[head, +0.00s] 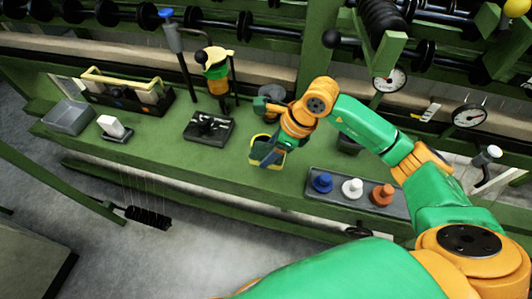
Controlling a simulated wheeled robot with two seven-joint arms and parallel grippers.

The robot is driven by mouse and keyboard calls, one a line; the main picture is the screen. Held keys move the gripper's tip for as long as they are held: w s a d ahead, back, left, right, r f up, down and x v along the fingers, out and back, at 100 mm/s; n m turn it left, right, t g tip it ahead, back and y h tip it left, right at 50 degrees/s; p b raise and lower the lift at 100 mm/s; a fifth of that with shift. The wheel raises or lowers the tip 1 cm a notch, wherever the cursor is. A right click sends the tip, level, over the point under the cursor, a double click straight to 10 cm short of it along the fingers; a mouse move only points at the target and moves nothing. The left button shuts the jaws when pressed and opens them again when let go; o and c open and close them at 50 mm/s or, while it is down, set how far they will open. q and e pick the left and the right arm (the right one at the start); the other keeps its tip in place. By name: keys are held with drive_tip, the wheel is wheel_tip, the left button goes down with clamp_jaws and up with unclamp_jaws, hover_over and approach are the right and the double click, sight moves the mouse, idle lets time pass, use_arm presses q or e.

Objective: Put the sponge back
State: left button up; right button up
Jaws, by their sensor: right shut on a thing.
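My right gripper (272,153) is low over the middle of the green bench, its dark fingers pointing down and left. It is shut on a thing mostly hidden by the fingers. A small yellow-edged, dark object (261,141) shows right at the fingertips. I cannot tell whether the sponge is this object or a thing held in front of it, nor whether it touches the bench. My left gripper is not in view.
The bench (165,147) holds a grey bin (68,117), a yellow-handled caddy (125,97), a white block on a dark base (112,127), and a black fixture (209,128). A grey tray (335,195) holds blue, white and orange knobs. Spool racks stand behind.

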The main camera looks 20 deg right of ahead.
drive_tip(key=f, duration=0.1)
drive_tip(key=w+f, duration=0.1)
drive_tip(key=f, duration=0.1)
drive_tip(key=f+p, duration=0.1)
drive_tip(key=f, duration=0.1)
drive_tip(key=shift+w+a, duration=0.2)
drive_tip(key=shift+w, duration=0.2)
drive_tip(key=shift+f, duration=0.45)
drive_tip(key=o, duration=1.2)
drive_tip(key=shift+r, duration=0.4)
drive_tip(key=v, duration=0.7)
drive_tip(key=shift+d+b, duration=0.15)
drive_tip(key=shift+b, duration=0.25)
